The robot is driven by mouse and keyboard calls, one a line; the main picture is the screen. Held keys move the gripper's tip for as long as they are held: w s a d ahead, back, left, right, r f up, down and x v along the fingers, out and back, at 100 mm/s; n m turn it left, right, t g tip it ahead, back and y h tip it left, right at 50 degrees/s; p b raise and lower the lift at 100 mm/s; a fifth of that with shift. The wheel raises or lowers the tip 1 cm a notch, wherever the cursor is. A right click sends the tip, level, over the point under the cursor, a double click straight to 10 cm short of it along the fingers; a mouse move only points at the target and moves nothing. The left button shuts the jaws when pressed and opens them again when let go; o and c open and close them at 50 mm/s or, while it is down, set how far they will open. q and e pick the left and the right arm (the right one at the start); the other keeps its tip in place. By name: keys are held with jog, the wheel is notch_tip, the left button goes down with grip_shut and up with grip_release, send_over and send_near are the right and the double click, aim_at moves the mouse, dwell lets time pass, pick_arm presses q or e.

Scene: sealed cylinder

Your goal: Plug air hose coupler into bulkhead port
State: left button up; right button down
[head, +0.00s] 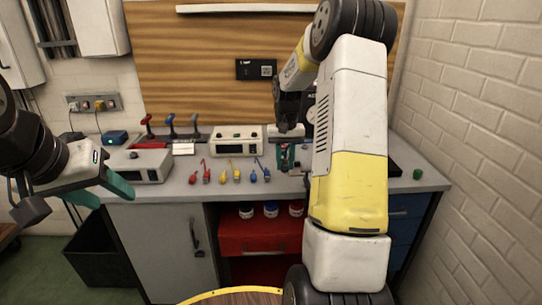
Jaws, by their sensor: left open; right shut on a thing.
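My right gripper (286,160) has teal fingertips and points down just above the back right of the grey bench. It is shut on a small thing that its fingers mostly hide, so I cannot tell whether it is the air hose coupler. My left gripper (100,192) is open and empty at the left, in front of the bench's front edge and well away from the right one. I cannot make out the bulkhead port clearly; my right arm covers part of the bench's right side.
On the grey bench (310,185) lie small red (206,172), yellow (231,170) and blue (262,168) pieces. A beige instrument (236,141) stands behind them, another box (140,166) at left. A green knob (417,174) sits at right. A brick wall (480,130) bounds the right.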

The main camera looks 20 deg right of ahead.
jog(key=s+a+f+n, duration=0.2)
jog(key=s+a+f, duration=0.6)
jog(key=a, duration=0.5)
notch_tip(320, 180, down, 3)
jog(key=shift+r+n, duration=0.1)
jog(key=shift+n, duration=0.3)
